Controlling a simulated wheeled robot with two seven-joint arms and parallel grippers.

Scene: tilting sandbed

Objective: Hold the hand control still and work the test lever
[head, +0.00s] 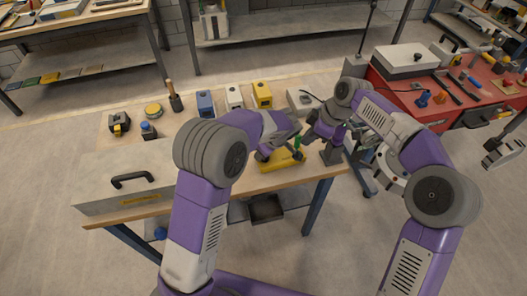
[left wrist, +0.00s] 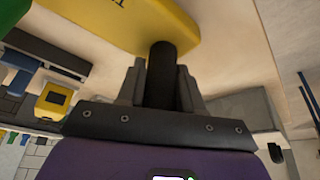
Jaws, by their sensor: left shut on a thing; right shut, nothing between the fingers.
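The yellow hand control (head: 283,163) lies near the table's front edge in the head view. In the left wrist view its yellow body (left wrist: 125,22) carries dark lettering, partly cut off. My left gripper (head: 264,155) is shut around a dark, round grip (left wrist: 162,70) below that body. A small green piece (head: 297,142) stands by the hand control; I cannot tell if it is the test lever. My right gripper (head: 308,136) is shut and empty, close to the green piece. Whether it touches is too small to tell.
A grey box with a black handle (head: 129,180) stands at the table's left. Blue, white and yellow blocks (head: 262,95) line the back. A dark grey stand (head: 332,154) is just right of the hand control. A red bench (head: 435,107) with tools is at the right.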

